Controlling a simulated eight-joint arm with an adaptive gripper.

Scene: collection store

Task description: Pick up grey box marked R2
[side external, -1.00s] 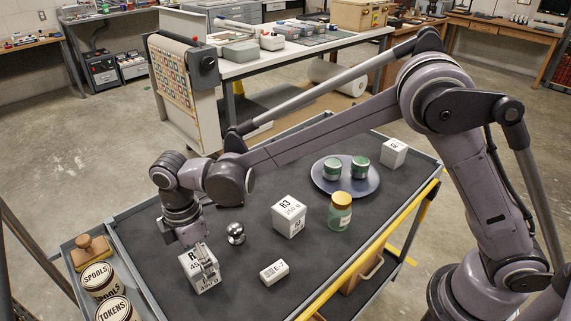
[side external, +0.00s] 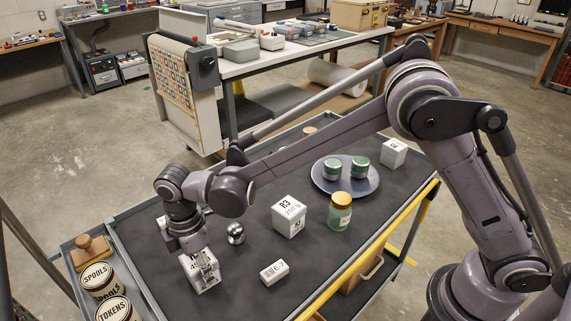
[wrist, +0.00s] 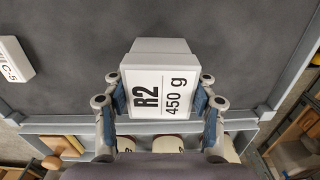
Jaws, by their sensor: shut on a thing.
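The light grey box marked R2 and 450 g (wrist: 158,92) fills the middle of the wrist view. It also shows in the side external view (side external: 206,283), near the left end of the dark-topped cart, partly covered by my gripper. My gripper (side external: 207,268) is shut on the box from above. In the wrist view the blue-padded fingers of my gripper (wrist: 162,103) press on its left and right sides. I cannot tell whether the box is clear of the cart top.
Near the box are a steel ball (side external: 236,233), a small E7 block (side external: 274,272) and the R3 box (side external: 289,216). A green jar (side external: 340,212) and a plate (side external: 326,185) with two green tins stand further right. Spools and tokens tins (side external: 99,281) stand beyond the cart's left edge.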

